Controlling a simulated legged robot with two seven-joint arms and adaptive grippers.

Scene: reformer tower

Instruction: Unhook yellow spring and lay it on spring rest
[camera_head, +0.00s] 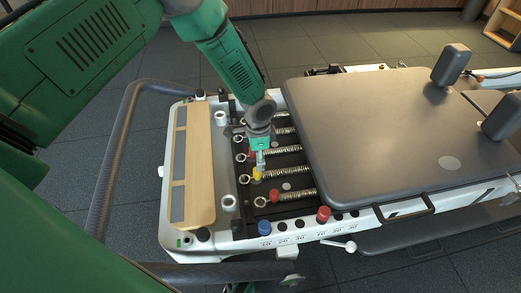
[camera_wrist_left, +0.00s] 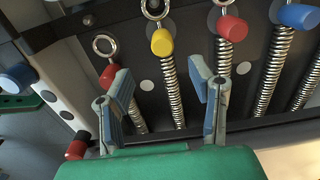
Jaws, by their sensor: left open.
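The yellow spring's yellow end cap (camera_head: 256,176) is at the front end of a coil spring lying along the black spring bed. In the left wrist view the yellow cap (camera_wrist_left: 162,41) has a metal ring above it, and its coil runs down between my fingers. My left gripper (camera_head: 261,163) points down over the yellow spring, close to its cap. In the left wrist view my left gripper (camera_wrist_left: 159,85) is open, with one finger on each side of the yellow coil and nothing held. I cannot tell which part is the spring rest. My right gripper is out of view.
A red-capped spring (camera_wrist_left: 108,75) lies partly behind the left finger. Another red cap (camera_wrist_left: 232,28) and a blue cap (camera_wrist_left: 298,16) are to the right. The grey padded carriage (camera_head: 390,140) covers the springs' far ends. A wooden board (camera_head: 200,165) lies left of the bed.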

